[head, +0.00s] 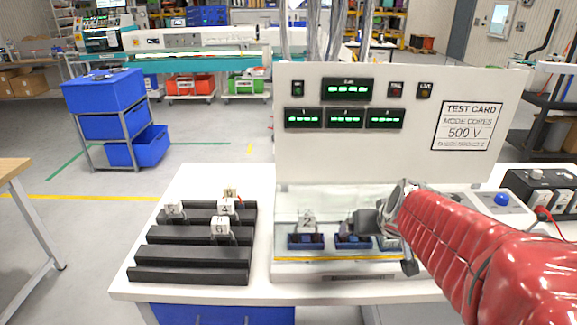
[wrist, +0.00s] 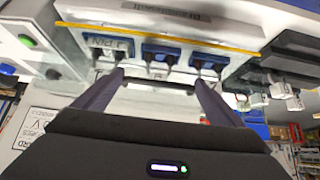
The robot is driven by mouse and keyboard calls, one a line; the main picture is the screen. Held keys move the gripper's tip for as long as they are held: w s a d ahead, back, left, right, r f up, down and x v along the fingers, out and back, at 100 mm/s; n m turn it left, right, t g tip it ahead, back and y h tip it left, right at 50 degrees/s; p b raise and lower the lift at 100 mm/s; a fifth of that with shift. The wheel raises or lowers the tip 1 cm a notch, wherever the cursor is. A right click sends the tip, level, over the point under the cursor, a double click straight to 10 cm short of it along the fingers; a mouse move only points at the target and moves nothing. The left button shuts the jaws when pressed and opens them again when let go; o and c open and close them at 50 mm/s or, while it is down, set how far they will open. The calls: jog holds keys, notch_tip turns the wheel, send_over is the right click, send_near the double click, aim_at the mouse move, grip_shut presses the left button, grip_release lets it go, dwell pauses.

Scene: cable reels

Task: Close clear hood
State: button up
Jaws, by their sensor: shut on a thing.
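The clear hood (head: 285,225) is a see-through cover on the white test bench unit, over a row of blue sockets (head: 305,241). A yellow strip (head: 330,259) runs along the front. It looks low over the sockets, but I cannot tell whether it is fully seated. My gripper (head: 372,222) is at the hood's right part, partly hidden by my red-sleeved arm. In the wrist view its two dark fingers (wrist: 160,80) stand apart around a pale bar, seemingly part of the hood. The blue sockets (wrist: 168,52) and yellow strip show beyond them.
A white panel (head: 395,160) with green displays and a test card stands upright behind the hood. A black slotted rack (head: 195,255) with numbered white blocks is at left. A control box with a blue button (head: 501,199) is at right.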

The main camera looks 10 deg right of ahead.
jog(key=shift+s+f, duration=0.1)
dwell(0.3)
jog(key=o, duration=1.3)
jog(key=shift+r, duration=0.2)
jog(key=v, duration=1.3)
jog(key=shift+s+r, duration=0.2)
jog(key=shift+f+m, duration=0.1)
jog(key=shift+m, duration=0.2)
jog(key=shift+s+a+f+n+g+y, duration=0.45)
jog(key=shift+s+a+f, duration=0.8)
jog(key=shift+a, duration=1.2)
jog(key=shift+s+a+f+n+g+y, duration=0.25)
jog(key=shift+s+a+f+n, duration=0.5)
jog(key=shift+a+f, duration=1.35)
jog(key=shift+s+a+f+n+g+y, duration=0.4)
jog(key=shift+s+a+f, duration=0.65)
jog(key=shift+a, duration=1.8)
